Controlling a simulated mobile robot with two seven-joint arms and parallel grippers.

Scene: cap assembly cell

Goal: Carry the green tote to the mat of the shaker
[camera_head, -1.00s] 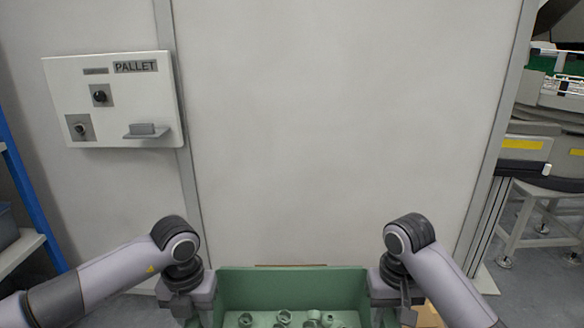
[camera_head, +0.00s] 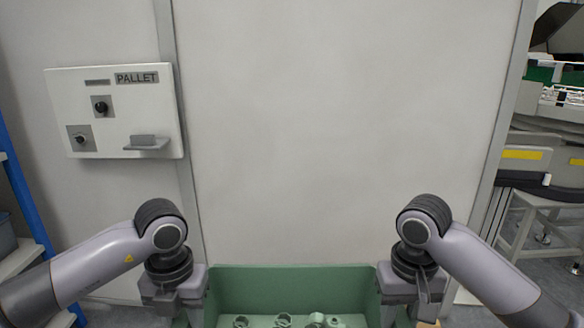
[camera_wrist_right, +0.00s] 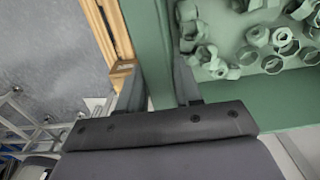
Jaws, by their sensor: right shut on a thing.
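The green tote (camera_head: 290,280) is at the bottom middle of the head view, with several pale green caps (camera_head: 283,321) inside. My right gripper (camera_head: 392,312) is at the tote's right side; in the right wrist view its two fingers (camera_wrist_right: 160,88) straddle the green wall, shut on it. My left gripper (camera_head: 192,310) is at the tote's left side; its fingertips are cut off or hidden, so its grip cannot be made out. The tote's lower part is out of the head view. I cannot make out the shaker or its mat.
A pale wall panel (camera_head: 335,130) stands straight ahead. A PALLET control box (camera_head: 118,112) with a small ledge juts from the wall at left. A blue-posted shelf (camera_head: 22,190) is at far left. Machinery on a grey frame (camera_head: 535,200) stands at right. A wooden edge (camera_wrist_right: 108,35) lies beside the tote.

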